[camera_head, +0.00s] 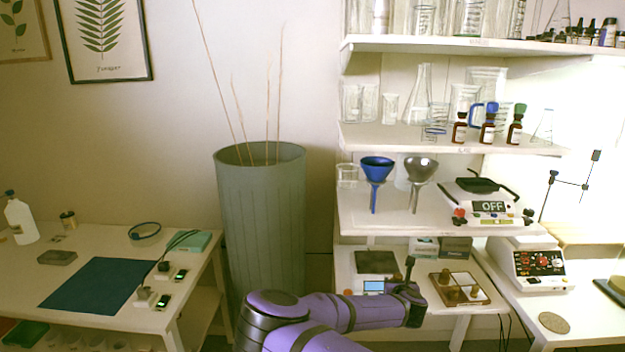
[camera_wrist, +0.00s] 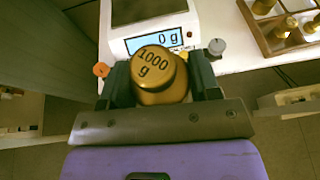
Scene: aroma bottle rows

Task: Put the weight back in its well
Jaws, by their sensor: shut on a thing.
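A brass weight marked 1000 g (camera_wrist: 160,85) fills the space between the dark fingers of my gripper (camera_wrist: 162,72), which is shut on it. In the wrist view it is held in front of the scale's display. In the head view my gripper (camera_head: 410,272) is over the low table, between the scale and the wooden weight box (camera_head: 484,299); I cannot make out the held weight there. The box also shows at the wrist view's upper right (camera_wrist: 257,37), with several brass weights in its compartments. Its wells are only partly visible.
The scale (camera_head: 377,262) stands left of the box; its display (camera_wrist: 152,41) reads 0 g. A grey knob (camera_wrist: 217,47) and an orange knob (camera_wrist: 101,70) sit at its front corners. A shelf with funnels (camera_head: 376,168) hangs above. A hotplate (camera_head: 540,268) stands at right.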

